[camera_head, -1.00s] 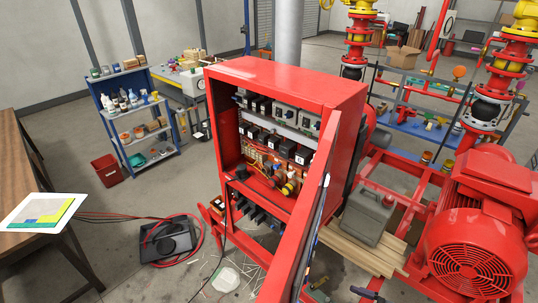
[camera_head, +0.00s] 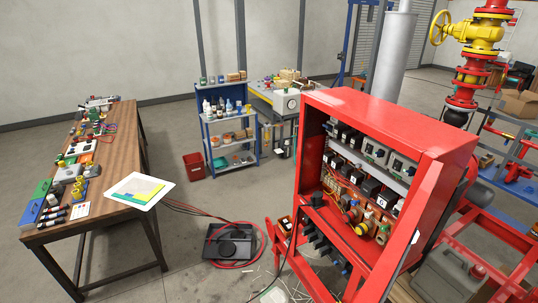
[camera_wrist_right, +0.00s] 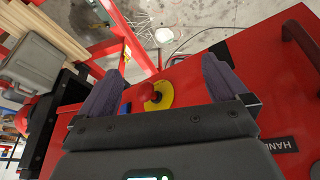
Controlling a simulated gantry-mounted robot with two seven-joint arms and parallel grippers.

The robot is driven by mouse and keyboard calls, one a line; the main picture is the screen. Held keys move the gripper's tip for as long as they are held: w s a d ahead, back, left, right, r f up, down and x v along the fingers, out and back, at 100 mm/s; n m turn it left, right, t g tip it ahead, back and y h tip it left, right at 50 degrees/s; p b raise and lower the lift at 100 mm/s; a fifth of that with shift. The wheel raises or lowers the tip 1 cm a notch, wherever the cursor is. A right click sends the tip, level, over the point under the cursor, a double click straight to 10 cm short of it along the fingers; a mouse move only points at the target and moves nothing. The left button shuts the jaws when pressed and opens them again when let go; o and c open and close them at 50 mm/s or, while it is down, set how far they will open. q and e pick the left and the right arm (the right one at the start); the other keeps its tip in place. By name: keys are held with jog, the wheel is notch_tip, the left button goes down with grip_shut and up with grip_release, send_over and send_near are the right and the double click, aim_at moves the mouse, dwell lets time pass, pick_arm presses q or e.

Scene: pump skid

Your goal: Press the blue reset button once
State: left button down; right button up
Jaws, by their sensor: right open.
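A small blue patch (camera_wrist_right: 125,107) shows on the red panel (camera_wrist_right: 285,75) in the right wrist view, beside the left-hand finger and partly hidden by it; I cannot tell for certain that it is the blue reset button. A red mushroom button (camera_wrist_right: 149,92) on a yellow disc sits on the same panel, seen between the fingers. My right gripper (camera_wrist_right: 162,68) is open and empty, with its fingers over the panel; contact cannot be judged. The red cabinet (camera_head: 400,115) stands open at the right of the head view. My left gripper is in neither view.
A dark handle (camera_wrist_right: 305,45) and a black label (camera_wrist_right: 281,145) are on the panel. A grey can (camera_wrist_right: 33,70) stands beside it. A wooden workbench (camera_head: 122,125) with tools and a blue shelf (camera_head: 229,147) stand left of the cabinet.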

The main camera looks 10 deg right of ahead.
jog(key=shift+s+a+r+g, duration=0.4)
jog(key=shift+s+r, duration=0.2)
jog(key=shift+s, duration=0.1)
grip_shut()
dwell(1.3)
